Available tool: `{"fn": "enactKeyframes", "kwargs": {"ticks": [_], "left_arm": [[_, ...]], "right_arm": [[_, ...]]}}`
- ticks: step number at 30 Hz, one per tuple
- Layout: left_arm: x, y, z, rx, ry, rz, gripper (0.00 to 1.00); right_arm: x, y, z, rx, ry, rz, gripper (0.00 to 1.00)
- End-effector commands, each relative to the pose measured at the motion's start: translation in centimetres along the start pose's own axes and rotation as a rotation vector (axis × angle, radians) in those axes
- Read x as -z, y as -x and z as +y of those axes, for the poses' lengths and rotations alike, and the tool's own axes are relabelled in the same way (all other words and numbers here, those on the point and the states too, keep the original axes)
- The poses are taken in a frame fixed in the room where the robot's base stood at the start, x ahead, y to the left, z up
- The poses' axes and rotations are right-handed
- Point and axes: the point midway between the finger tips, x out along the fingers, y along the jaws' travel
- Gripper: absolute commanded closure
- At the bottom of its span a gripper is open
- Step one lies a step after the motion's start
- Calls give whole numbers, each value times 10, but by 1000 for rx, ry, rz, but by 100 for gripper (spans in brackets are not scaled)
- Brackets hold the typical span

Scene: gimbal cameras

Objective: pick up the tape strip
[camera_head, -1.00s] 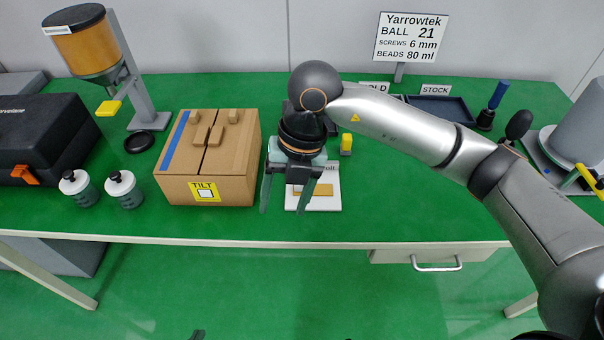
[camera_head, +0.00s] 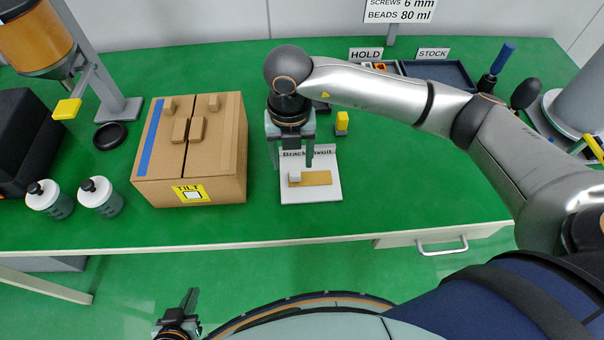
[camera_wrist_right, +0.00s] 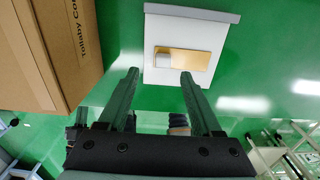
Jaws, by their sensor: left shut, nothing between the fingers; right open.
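A tan strip (camera_head: 316,178), which looks like the tape strip, lies flat on a white board (camera_head: 318,195) near the table's front edge. A small pale block (camera_head: 295,174) sits at its left end. In the right wrist view the strip (camera_wrist_right: 192,62) and the block (camera_wrist_right: 163,60) lie on the board (camera_wrist_right: 190,82), beyond the fingertips. My right gripper (camera_head: 292,165) is open, pointing down over the board's left part; the wrist view shows its fingers (camera_wrist_right: 160,75) apart with nothing between them. My left gripper (camera_head: 189,295) is shut and empty, low at the bottom, away from the table.
A cardboard box (camera_head: 218,165) with a blue stripe and a TILT label stands left of the board. Two small bottles (camera_head: 100,197) stand farther left. A yellow object (camera_head: 341,123) is behind the board; dark trays (camera_head: 440,72) are at the back. The green table right of the board is clear.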

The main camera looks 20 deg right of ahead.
Motion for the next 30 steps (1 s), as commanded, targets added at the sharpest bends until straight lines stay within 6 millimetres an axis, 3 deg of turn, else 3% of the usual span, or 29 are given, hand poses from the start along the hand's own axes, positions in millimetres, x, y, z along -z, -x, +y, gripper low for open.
{"fn": "enactKeyframes", "kwargs": {"ticks": [9, 19, 30], "left_arm": [[6, 3, 0, 0, -1, 4, 100], [7, 3, 0, 0, -1, 6, 100], [7, 3, 0, 1, -1, 7, 100]], "right_arm": [[-2, -44, -5, 3, 0, 3, 34], [-2, -51, -5, 1, 0, 1, 34], [-2, -50, -4, 0, 0, 1, 75]]}}
